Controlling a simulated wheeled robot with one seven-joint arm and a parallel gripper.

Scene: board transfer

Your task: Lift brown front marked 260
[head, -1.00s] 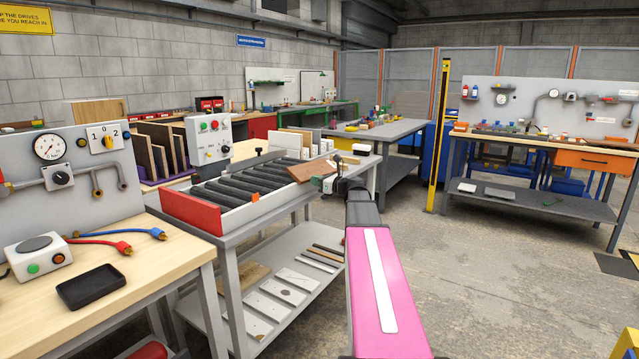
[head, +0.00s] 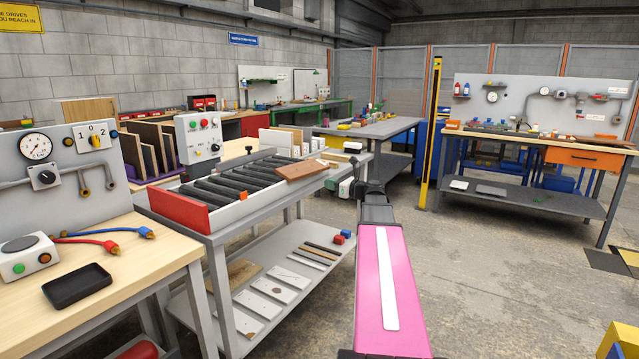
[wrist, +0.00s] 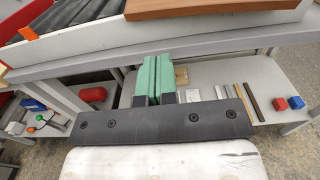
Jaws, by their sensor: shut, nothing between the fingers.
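A brown board (head: 300,170) lies at the far right end of the black roller bed, resting across its white side rail. No 260 mark can be read on it. Part of the board (wrist: 185,7) also shows at the top of the wrist view. My gripper (head: 345,188) is to the right of the board, beyond the side of the roller table and apart from it. In the wrist view its green fingers (wrist: 154,78) are together with nothing between them, below the board and outside the table edge.
The roller bed (head: 178,207) has a red end plate. Its lower shelf (head: 250,322) holds several pale boards and strips. Upright panels (head: 155,150) stand in a rack behind. The floor to the right (head: 470,260) is clear.

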